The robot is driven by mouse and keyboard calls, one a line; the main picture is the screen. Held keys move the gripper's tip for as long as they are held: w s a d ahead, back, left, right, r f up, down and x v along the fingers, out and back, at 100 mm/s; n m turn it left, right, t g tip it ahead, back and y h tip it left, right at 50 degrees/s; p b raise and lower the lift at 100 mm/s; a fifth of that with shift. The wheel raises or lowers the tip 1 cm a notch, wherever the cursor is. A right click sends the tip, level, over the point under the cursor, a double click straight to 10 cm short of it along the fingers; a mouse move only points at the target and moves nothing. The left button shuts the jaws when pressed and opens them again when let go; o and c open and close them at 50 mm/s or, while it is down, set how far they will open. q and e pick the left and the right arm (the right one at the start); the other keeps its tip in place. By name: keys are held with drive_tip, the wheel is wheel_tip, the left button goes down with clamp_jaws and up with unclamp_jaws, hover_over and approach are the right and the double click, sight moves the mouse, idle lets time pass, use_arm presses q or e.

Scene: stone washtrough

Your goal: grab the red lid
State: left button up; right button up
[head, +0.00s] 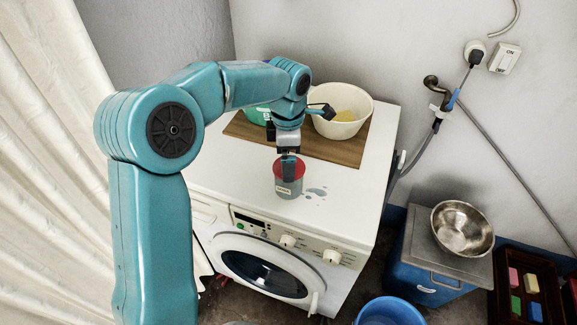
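The red lid (298,166) sits on top of a grey canister (290,187) with a small pale label, standing near the front of the white washing machine top. My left gripper (288,171) comes down from above, right over the lid, and its fingers cover the middle of it. I cannot tell whether the fingers touch the lid or how far apart they are. My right gripper is not in view.
Behind the canister, a wooden board (340,151) holds a cream bowl (342,128) with yellow contents and a green container (256,115) partly hidden by my arm. A small puddle (316,192) lies right of the canister. A metal bowl (462,228) stands farther right.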

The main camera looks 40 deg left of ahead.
use_arm(q)
drive_tip(key=shift+w+d+f, duration=0.15)
drive_tip(key=shift+w+f, duration=0.05)
drive_tip(key=shift+f, duration=0.6)
drive_tip(key=shift+s+r, duration=0.15)
drive_tip(key=shift+s, duration=0.2)
drive_tip(key=shift+w, duration=0.25)
drive_tip(key=c, duration=0.8)
drive_tip(key=shift+s, duration=0.1)
